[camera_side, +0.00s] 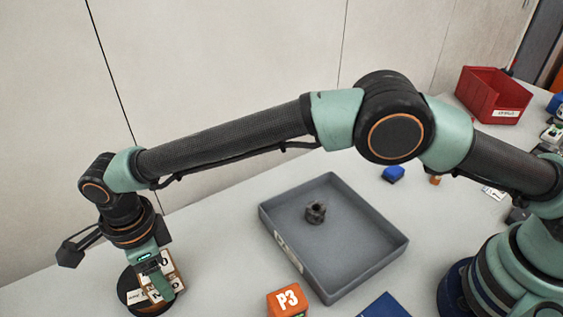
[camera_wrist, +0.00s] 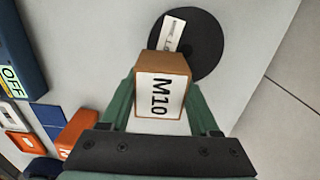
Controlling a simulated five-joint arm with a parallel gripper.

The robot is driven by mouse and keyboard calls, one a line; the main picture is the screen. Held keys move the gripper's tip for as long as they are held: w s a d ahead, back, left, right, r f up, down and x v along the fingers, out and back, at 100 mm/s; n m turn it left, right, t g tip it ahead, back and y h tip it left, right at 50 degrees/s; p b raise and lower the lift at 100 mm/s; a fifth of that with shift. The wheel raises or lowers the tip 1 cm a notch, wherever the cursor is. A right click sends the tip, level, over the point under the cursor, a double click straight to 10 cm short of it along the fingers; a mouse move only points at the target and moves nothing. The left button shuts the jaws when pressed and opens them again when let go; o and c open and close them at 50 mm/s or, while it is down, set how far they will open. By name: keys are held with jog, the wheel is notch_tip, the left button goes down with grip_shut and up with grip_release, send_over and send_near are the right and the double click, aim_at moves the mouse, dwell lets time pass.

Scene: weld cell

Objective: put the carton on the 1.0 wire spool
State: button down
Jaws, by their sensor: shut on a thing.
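The carton is a brown box with a white M10 label; it shows in the wrist view (camera_wrist: 163,92) and in the side view (camera_side: 176,268). My gripper (camera_wrist: 163,85) is shut on the carton, with a green finger on each side; in the side view my gripper (camera_side: 156,275) is at the lower left, pointing down. The wire spool is a black disc (camera_wrist: 205,48) with a white label, partly covered by the carton in the wrist view. Its dark rim (camera_side: 124,284) shows under my gripper in the side view. I cannot tell whether the carton touches the spool.
A grey tray (camera_side: 365,270) holding a dark nut-like part (camera_side: 316,212) stands mid-table. An orange P3 block (camera_side: 287,300) and a blue item (camera_side: 386,306) lie in front. A red bin (camera_side: 490,95) is at the back right. The table between spool and tray is clear.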

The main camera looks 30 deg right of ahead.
jog(key=shift+f, duration=0.1)
jog(key=shift+c, duration=0.6)
grip_release()
jog(key=shift+f, duration=0.15)
